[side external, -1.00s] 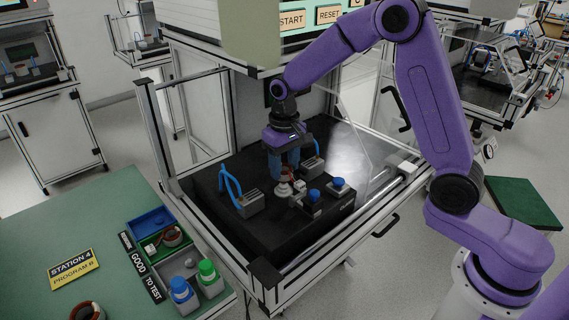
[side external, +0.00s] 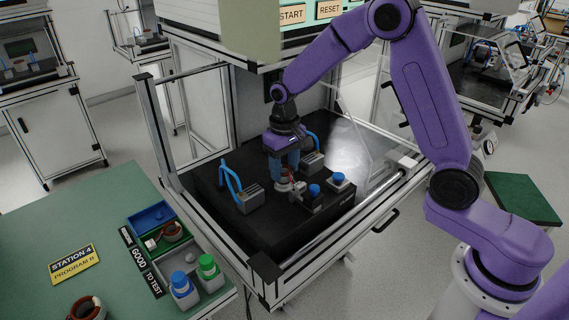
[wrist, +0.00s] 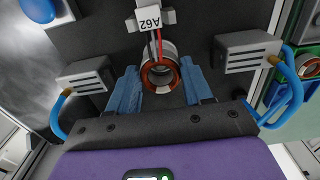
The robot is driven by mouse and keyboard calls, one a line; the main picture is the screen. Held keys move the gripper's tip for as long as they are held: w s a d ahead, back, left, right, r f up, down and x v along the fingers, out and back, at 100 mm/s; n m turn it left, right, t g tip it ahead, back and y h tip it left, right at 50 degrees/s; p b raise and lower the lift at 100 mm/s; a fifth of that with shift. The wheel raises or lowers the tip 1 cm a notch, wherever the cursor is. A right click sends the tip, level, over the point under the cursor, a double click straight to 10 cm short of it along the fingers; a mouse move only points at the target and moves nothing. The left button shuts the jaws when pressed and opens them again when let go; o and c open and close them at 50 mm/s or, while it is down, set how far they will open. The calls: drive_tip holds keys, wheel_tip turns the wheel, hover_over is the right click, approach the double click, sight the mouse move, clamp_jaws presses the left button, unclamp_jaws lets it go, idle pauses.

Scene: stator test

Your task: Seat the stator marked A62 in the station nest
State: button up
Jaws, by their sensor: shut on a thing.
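The stator (wrist: 160,76), a ring with copper windings, is between the blue fingers of my gripper (wrist: 161,84) in the wrist view. In the side view my gripper (side external: 285,172) points down, shut on the stator (side external: 284,184) low over the middle of the black fixture. The station nest is mostly hidden beneath the stator and fingers. I cannot tell whether the stator is fully down in it.
Grey blocks with blue hoses stand left (side external: 250,200) and right (side external: 312,160) of the nest. Blue-topped parts (side external: 314,190) are close in front. On the green table, a green tray (side external: 158,246) holds another stator (side external: 172,231), and one more (side external: 87,308) is at the front edge.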

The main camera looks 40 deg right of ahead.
drive_tip(key=shift+f, duration=0.35)
idle(0.4)
drive_tip(key=o, duration=1.2)
wheel_tip(320, 180, up, 18)
drive_tip(key=shift+f, duration=0.25)
drive_tip(key=s+d+f+n, duration=0.1)
drive_tip(key=s+n, duration=0.3)
drive_tip(key=s, duration=0.7)
drive_tip(key=s+d+f+n, duration=0.1)
drive_tip(key=s+f+n, duration=0.3)
drive_tip(key=s, duration=0.7)
drive_tip(key=s+d+f+n, duration=0.1)
drive_tip(key=s+f+n, duration=0.2)
drive_tip(key=s, duration=0.8)
drive_tip(key=shift+d+f+n, duration=0.1)
drive_tip(key=shift+f+n, duration=0.1)
drive_tip(key=shift+n, duration=0.6)
